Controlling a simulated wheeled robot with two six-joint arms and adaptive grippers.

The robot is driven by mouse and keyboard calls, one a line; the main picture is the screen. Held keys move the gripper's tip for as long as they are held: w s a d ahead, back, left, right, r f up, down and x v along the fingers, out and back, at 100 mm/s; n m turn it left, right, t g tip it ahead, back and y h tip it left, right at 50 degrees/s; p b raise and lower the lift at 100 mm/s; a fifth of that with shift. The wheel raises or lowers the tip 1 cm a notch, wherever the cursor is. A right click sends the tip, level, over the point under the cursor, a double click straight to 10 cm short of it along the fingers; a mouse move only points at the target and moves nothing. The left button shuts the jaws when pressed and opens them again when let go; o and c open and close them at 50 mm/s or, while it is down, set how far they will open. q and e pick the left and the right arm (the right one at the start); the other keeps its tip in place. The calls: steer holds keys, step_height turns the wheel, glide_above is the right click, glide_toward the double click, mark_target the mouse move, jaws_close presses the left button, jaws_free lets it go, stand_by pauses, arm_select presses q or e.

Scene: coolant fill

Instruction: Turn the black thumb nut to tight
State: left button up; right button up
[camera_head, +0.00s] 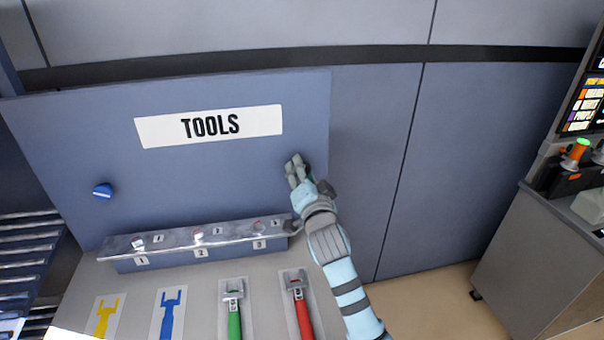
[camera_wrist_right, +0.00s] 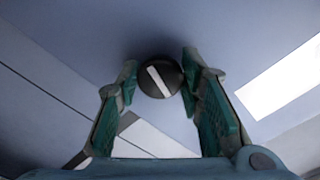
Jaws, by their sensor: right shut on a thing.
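The black thumb nut (camera_wrist_right: 160,78) is a round dark knob with a white line across its face, on the blue-grey panel. In the right wrist view the line slants from upper left to lower right. My right gripper (camera_head: 297,169) is at the right part of the tools panel (camera_head: 230,85). Its two fingers stand on either side of the nut and are shut on it. In the head view the fingers hide the nut. I see no mark for tight. My left gripper is not in view.
A blue knob (camera_head: 102,191) sits at the panel's left. Below is a metal rack (camera_head: 200,236) with numbered places. A green-handled wrench (camera_head: 233,305) and a red-handled wrench (camera_head: 299,305) lie on the bench, beside yellow and blue wrench outlines. A console (camera_head: 545,250) stands at right.

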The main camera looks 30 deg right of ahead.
steer(key=o, duration=1.1)
steer(key=shift+o, duration=0.2)
steer(key=v, duration=1.2)
steer(key=shift+d, duration=0.1)
